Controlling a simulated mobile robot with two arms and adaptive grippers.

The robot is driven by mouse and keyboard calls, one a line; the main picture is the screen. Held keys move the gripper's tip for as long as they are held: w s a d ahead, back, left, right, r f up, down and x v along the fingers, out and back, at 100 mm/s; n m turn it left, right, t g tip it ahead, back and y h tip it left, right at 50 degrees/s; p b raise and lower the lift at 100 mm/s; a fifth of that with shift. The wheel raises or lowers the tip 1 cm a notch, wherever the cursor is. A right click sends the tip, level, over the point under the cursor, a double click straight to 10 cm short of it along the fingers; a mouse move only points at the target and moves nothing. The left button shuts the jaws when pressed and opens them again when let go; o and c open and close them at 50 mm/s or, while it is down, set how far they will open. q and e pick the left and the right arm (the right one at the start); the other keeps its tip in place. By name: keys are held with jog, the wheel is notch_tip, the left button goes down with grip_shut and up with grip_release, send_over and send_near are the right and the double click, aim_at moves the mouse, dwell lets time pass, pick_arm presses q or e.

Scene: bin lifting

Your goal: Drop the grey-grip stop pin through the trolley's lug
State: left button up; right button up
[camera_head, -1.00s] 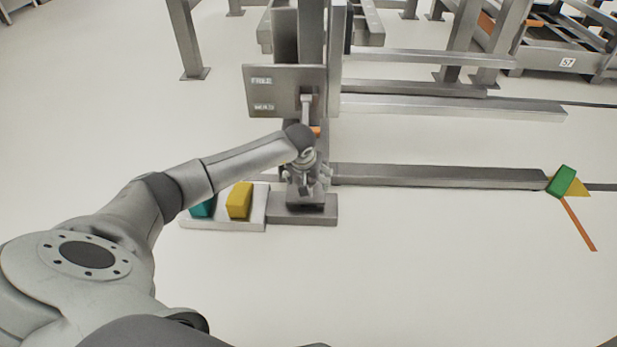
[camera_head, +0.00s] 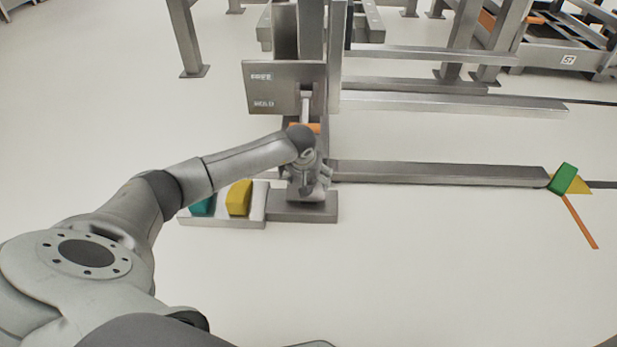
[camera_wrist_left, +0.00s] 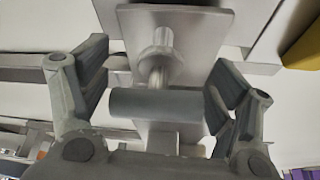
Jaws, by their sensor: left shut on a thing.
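My left gripper (camera_head: 308,190) is at the foot of the steel post, above a low steel block (camera_head: 300,212). In the left wrist view the left gripper (camera_wrist_left: 160,102) is shut on the stop pin's grey cylindrical grip (camera_wrist_left: 155,104), with a finger at each end. The pin's bright metal shaft (camera_wrist_left: 157,72) extends from the grip towards a steel plate (camera_wrist_left: 190,28), which looks like part of the lug's mount. I cannot tell whether the pin's tip is in a hole. The lug itself is not clearly seen. My right gripper is not in view.
A light tray (camera_head: 256,216) with a yellow block (camera_head: 239,198) and a teal block (camera_head: 203,206) lies left of the steel block. A labelled plate (camera_head: 272,88) stands above my wrist. A rail (camera_head: 440,176) runs right to a green block (camera_head: 563,179). The front floor is clear.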

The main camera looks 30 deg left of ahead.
pick_arm(q)
jog(key=shift+f, duration=0.2)
dwell(0.5)
jog(key=shift+f+b, duration=0.35)
jog(key=shift+f+b, duration=0.6)
jog(key=shift+f, duration=0.25)
jog(key=o, duration=1)
jog(key=shift+o, duration=0.2)
jog(key=shift+r, duration=0.1)
jog(key=shift+r+p, duration=1.55)
jog(key=shift+r, duration=0.15)
